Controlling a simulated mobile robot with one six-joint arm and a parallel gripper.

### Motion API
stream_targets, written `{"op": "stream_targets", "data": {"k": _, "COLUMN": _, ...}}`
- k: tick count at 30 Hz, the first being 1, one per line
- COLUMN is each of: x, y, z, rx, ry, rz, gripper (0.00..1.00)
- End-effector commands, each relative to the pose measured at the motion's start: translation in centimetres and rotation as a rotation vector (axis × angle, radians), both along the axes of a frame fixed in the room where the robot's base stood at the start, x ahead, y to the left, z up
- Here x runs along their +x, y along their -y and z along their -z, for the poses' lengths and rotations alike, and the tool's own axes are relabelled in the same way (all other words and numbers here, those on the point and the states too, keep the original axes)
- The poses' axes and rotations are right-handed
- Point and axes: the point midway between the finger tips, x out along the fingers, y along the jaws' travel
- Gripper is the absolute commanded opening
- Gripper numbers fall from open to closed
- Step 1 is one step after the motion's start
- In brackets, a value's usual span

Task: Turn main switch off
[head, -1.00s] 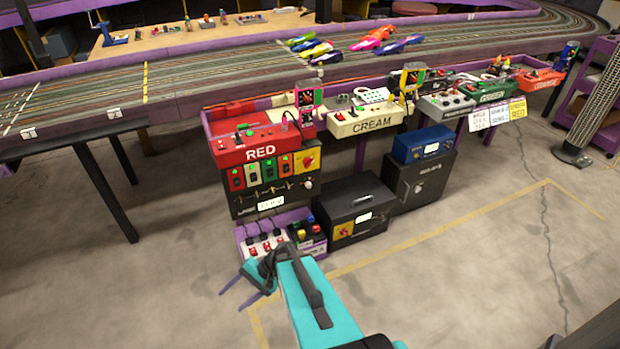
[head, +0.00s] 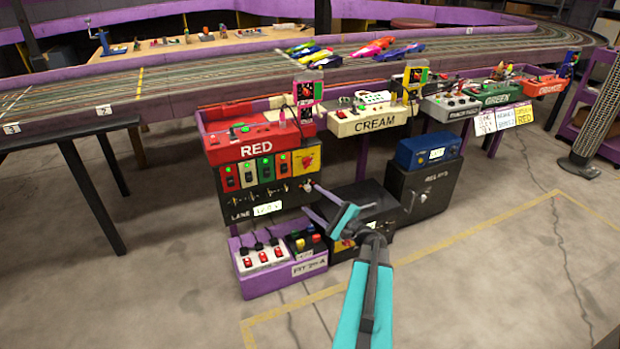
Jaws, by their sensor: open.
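A yellow plate with a red switch (head: 306,158) is on the right of the RED station's switch panel. A second yellow plate with a red switch (head: 342,244) is on the front of the low black box (head: 381,213), partly hidden behind my gripper. I cannot read which one is marked as main. My gripper (head: 309,198) has its purple fingers spread and pointing left, with nothing between them. In the picture it is in front of the black box and just below the RED panel's right edge. Any contact cannot be told.
A purple tray (head: 262,287) with a power strip (head: 262,256) and coloured buttons sits on the floor at left. A black relay cabinet (head: 424,190) with a blue box (head: 428,150) on top stands right. The track (head: 200,80) runs behind.

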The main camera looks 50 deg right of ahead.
Motion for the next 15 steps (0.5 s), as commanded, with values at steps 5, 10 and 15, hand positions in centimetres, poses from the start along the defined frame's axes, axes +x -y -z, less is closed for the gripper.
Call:
{"op": "stream_targets", "data": {"k": 5, "x": -3.0, "y": 5.0, "z": -1.5, "rx": 0.034, "ry": 0.094, "rz": 0.101, "gripper": 0.58}}
{"op": "stream_targets", "data": {"k": 10, "x": -4.0, "y": 6.3, "z": -2.3, "rx": 0.046, "ry": 0.125, "rz": 0.130, "gripper": 0.58}}
{"op": "stream_targets", "data": {"k": 15, "x": -4.0, "y": 6.3, "z": -2.4, "rx": 0.046, "ry": 0.126, "rz": 0.131, "gripper": 0.58}}
